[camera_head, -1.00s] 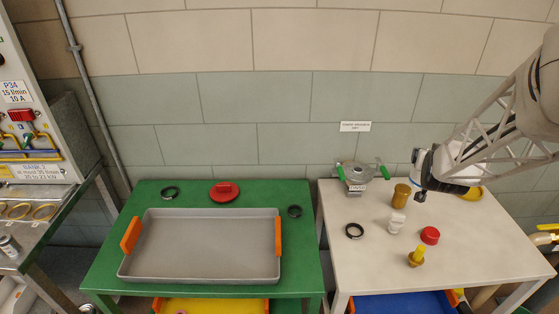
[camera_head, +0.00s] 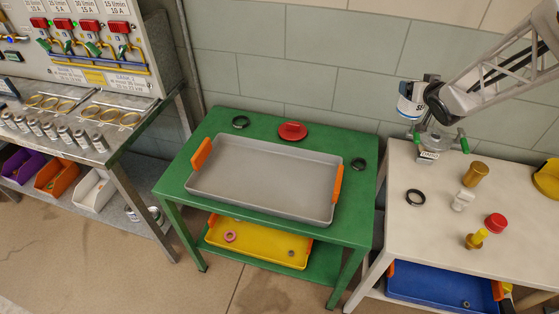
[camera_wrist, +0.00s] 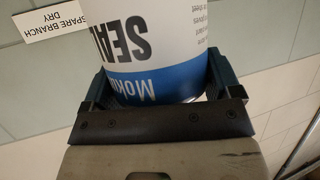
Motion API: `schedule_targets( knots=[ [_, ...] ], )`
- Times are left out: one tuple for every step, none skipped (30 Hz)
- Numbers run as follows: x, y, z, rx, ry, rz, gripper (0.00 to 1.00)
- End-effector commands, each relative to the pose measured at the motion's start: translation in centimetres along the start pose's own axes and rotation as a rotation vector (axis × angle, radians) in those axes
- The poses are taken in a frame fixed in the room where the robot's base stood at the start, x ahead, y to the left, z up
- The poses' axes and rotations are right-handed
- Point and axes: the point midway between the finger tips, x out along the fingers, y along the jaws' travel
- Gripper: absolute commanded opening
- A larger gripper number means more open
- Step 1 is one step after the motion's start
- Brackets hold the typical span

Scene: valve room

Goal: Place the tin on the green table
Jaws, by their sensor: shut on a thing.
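The tin is white with a blue band and dark lettering. It shows in the head view (camera_head: 409,100) and fills the top of the wrist view (camera_wrist: 150,45). My gripper (camera_wrist: 155,88) is shut on the tin, with a jaw on each side; it also shows in the head view (camera_head: 425,104). The tin is held in the air near the back left corner of the white table, right of the green table (camera_head: 262,124). Its far side is hidden. A grey tray (camera_head: 262,180) with orange handles covers much of the green table top.
A valve with green handles (camera_head: 436,140) stands below the tin on the white table (camera_head: 400,240). Bare green strips surround the tray.

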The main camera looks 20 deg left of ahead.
Motion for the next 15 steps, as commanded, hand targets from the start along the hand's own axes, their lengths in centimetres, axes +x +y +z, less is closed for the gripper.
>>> schedule_targets(
  knots=[
    [0.9,-1.5,-0.4,-0.015,0.002,-0.035,0.44],
    [1.4,-2.3,-0.5,-0.023,0.002,-0.054,0.44],
    [2.1,-3.4,-0.6,-0.033,0.001,-0.081,0.44],
    [2.5,-4.2,-0.7,-0.042,0.001,-0.099,0.44],
    [3.0,-5.0,-0.8,-0.05,0.001,-0.119,0.44],
    [3.5,-6.2,-1.0,-0.061,0.002,-0.146,0.44],
    [4.0,-7.0,-1.1,-0.069,0.003,-0.165,0.44],
    [4.4,-7.9,-1.1,-0.078,0.002,-0.185,0.44],
    [4.9,-9.0,-1.2,-0.087,0.001,-0.21,0.44],
    [5.3,-9.8,-1.2,-0.095,0.001,-0.228,0.44],
    [5.7,-10.6,-1.3,-0.102,0.002,-0.247,0.44],
    [6.0,-11.5,-1.4,-0.112,0.002,-0.268,0.44],
    [6.3,-12.2,-1.4,-0.117,0.002,-0.282,0.44],
    [6.5,-12.8,-1.4,-0.122,0.002,-0.295,0.44],
    [6.9,-13.6,-1.4,-0.13,0.002,-0.313,0.44]
  ],
)
